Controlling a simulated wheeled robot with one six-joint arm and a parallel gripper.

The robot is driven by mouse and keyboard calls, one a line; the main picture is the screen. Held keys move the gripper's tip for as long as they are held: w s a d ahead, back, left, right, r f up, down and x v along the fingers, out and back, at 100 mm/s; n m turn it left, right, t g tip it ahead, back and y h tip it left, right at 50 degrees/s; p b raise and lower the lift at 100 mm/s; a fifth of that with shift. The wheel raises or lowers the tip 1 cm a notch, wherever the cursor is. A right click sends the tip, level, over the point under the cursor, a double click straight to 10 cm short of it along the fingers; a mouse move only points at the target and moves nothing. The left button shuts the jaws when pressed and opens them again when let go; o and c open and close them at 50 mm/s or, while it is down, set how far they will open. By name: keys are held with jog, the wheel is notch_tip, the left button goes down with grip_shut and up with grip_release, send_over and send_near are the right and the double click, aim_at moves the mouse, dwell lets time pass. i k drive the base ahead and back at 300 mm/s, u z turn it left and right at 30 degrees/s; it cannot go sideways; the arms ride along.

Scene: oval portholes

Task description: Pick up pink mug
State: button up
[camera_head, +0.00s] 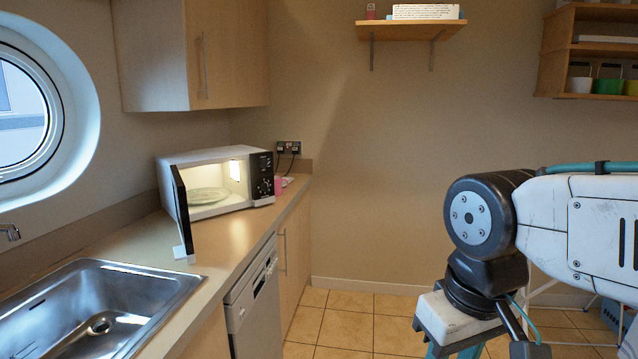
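A small pink object (278,186), which looks like the pink mug, stands on the counter just right of the microwave, near the back wall. It is small in the picture, and I cannot make out a handle. My arm reaches in from the right edge and bends downward at the lower right, well apart from the pink object. My gripper's fingertips do not show.
The microwave (212,160) stands with its door (181,208) swung open over the counter (215,242). A steel sink (75,300) is at the lower left. A dishwasher (254,305) sits under the counter. The tiled floor (345,333) is clear between counter and arm.

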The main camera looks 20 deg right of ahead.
aim_at(278, 181)
jog(key=z, duration=0.35)
jog(key=i, duration=2.2)
jog(key=z, duration=0.5)
jog(key=i, duration=1.15)
jog(key=u, duration=0.05)
